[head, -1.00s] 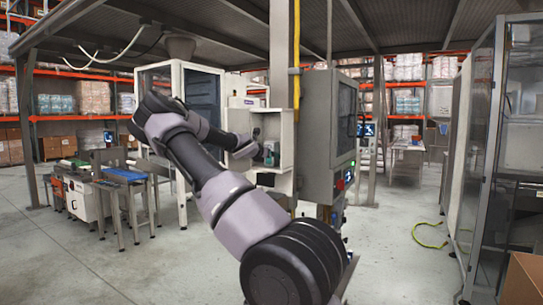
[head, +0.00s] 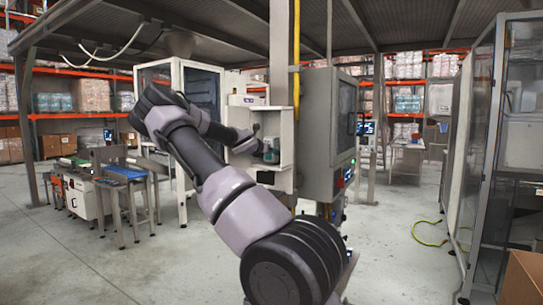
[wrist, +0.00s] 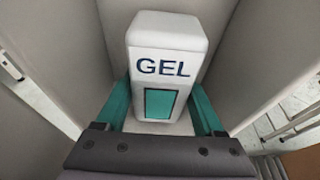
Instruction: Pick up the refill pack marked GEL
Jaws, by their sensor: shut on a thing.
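The refill pack marked GEL (wrist: 168,50) is a white block with dark blue letters and a teal panel below them. It stands upright in the wrist view between the two teal fingers of my gripper (wrist: 158,104). The fingers are shut on its sides; its lower part is partly hidden by my gripper's dark body. In the head view my gripper (head: 268,153) is small, inside an open-fronted white box (head: 287,151) on the column. I cannot read the pack there.
Pale walls of the box stand close on both sides of the pack in the wrist view. A grey cabinet (head: 318,130) stands right of the box. A conveyor (head: 124,173) is at the left. The floor at front left is clear.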

